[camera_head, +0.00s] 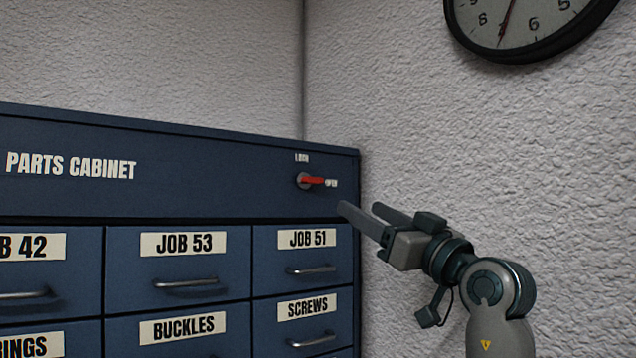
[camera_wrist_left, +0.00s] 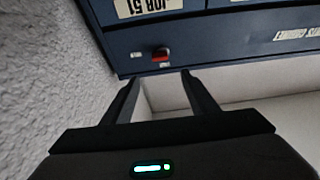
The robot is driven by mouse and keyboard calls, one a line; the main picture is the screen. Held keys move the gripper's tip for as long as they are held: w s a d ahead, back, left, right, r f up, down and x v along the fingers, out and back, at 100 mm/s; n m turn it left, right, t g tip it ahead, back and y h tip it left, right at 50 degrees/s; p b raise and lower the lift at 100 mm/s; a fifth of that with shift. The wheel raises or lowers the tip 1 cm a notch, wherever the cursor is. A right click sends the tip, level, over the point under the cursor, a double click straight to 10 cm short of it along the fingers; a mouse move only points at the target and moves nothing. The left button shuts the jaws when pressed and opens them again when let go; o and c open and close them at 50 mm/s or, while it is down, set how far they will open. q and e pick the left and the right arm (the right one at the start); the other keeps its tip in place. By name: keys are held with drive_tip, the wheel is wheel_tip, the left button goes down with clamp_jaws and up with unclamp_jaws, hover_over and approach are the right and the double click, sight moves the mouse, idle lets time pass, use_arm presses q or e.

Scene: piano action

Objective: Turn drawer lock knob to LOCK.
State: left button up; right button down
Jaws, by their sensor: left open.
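The drawer lock knob (camera_head: 312,181) is a red lever on a round grey base, high on the right of the blue cabinet's top panel. Its lever points right, at the OPEN label (camera_head: 331,183); the LOCK label (camera_head: 302,158) is above it. My left gripper (camera_head: 360,208) is open and empty, below and to the right of the knob, apart from it. In the left wrist view, upside down, the red knob (camera_wrist_left: 160,55) shows just beyond and between the open fingertips (camera_wrist_left: 160,77). My right gripper is not in view.
The blue parts cabinet (camera_head: 200,190) has labelled drawers with metal handles below the top panel. A rough pale wall (camera_head: 420,130) stands to its right, close to my left arm. A wall clock (camera_head: 525,25) hangs at upper right.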

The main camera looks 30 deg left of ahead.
sight(315, 181)
use_arm(q)
drive_tip(key=p+x, duration=0.8)
drive_tip(key=x, duration=0.7)
drive_tip(key=shift+w+a+r, duration=0.1)
drive_tip(key=shift+w+a, duration=0.15)
drive_tip(key=shift+a, duration=0.05)
drive_tip(key=shift+w+a+r+p, duration=0.1)
drive_tip(key=shift+w+a+p, duration=0.15)
drive_tip(key=shift+a+p, duration=0.25)
drive_tip(key=shift+s, duration=0.15)
drive_tip(key=c, duration=0.9)
